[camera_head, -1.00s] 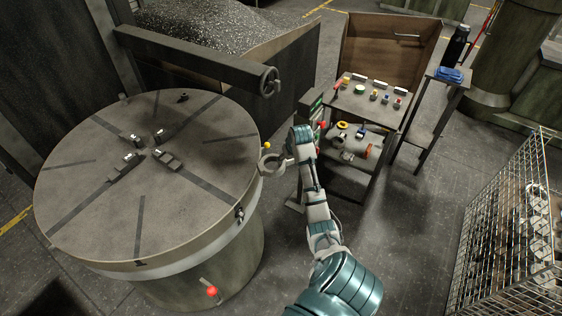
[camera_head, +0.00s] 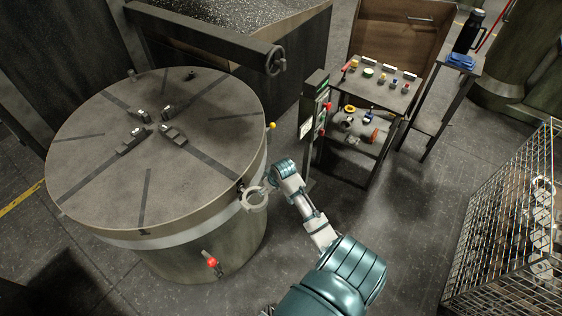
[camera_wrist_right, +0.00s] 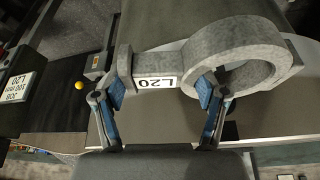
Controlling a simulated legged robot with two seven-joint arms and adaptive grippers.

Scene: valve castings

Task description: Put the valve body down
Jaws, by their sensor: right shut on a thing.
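The valve body (camera_head: 255,201) is a grey casting with a large ring and a short neck. My right gripper (camera_head: 265,185) is shut on it at the right rim of the round table (camera_head: 95,185). In the right wrist view the valve body (camera_wrist_right: 240,52) spans both blue-padded fingers of my right gripper (camera_wrist_right: 163,88). I cannot tell whether the casting touches the rim. My left gripper is out of view.
A control post (camera_head: 314,110) and a shelf cart (camera_head: 385,95) stand behind my arm. A wire cage (camera_head: 500,230) is at right.

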